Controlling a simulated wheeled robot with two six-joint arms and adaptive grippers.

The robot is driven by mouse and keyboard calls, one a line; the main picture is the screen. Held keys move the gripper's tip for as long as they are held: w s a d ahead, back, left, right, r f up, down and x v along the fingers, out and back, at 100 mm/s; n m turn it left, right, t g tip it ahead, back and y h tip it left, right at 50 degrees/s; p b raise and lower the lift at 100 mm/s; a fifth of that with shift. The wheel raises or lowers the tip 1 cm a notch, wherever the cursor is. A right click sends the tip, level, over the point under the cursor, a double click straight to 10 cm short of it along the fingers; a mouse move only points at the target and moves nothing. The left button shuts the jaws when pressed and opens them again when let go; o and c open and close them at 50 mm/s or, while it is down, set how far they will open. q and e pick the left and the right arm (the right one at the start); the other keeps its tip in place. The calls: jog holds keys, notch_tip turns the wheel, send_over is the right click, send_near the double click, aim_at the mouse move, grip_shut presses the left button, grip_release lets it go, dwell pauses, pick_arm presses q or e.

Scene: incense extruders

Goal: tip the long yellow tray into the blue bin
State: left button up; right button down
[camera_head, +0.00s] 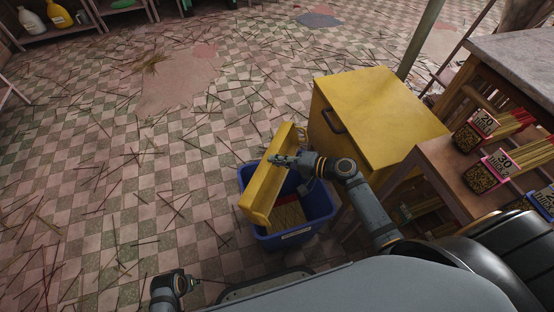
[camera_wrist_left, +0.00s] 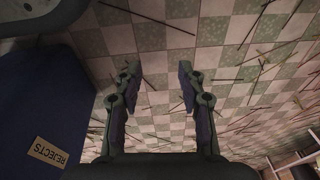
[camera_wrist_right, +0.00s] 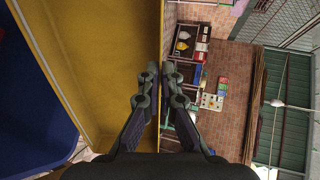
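The long yellow tray (camera_head: 257,199) is held tilted over the blue bin (camera_head: 316,213). Its lower end is above the bin's left part. My right gripper (camera_head: 276,159) is shut on the tray's right side wall; in the right wrist view the fingers (camera_wrist_right: 162,72) pinch this wall, with the yellow tray (camera_wrist_right: 105,60) to their left. The tray's inside looks bare there. Thin yellowish sticks (camera_head: 288,214) lie in the bin. My left gripper (camera_wrist_left: 158,82) is open and empty above the floor, beside the bin, whose REJECTS label (camera_wrist_left: 48,151) shows in the left wrist view.
A yellow cabinet (camera_head: 375,110) with a dark handle stands right behind the bin. A wooden table (camera_head: 440,168) with labelled stick holders (camera_head: 482,175) stands at the right. Loose sticks litter the checkered floor (camera_head: 130,200), which is otherwise open to the left.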

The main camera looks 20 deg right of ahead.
pick_arm(q)
jog(key=s+a+f+p, duration=0.1)
jog(key=s+f+p, duration=0.25)
jog(key=s, duration=0.35)
jog(key=s+a+f+p, duration=0.1)
jog(key=s+f+p, duration=0.1)
jog(key=s+p, duration=0.4)
pick_arm(e)
jog(key=shift+r+g+h+b, duration=0.5)
jog(key=shift+r+g+h, duration=0.25)
jog(key=shift+h, duration=0.25)
jog(key=g+h+p, duration=0.1)
jog(key=p, duration=0.3)
jog(key=shift+r, duration=0.35)
pick_arm(q)
notch_tip(320, 180, up, 16)
jog(key=s+p, duration=0.2)
jog(key=p, duration=1.1)
jog(key=shift+s+a, duration=0.15)
jog(key=shift+s, duration=0.25)
pick_arm(e)
notch_tip(320, 180, up, 3)
jog(key=g+h, duration=0.3)
jog(key=h, duration=0.1)
jog(key=g+h, duration=0.4)
jog(key=shift+h, duration=0.4)
jog(key=shift+f, duration=0.1)
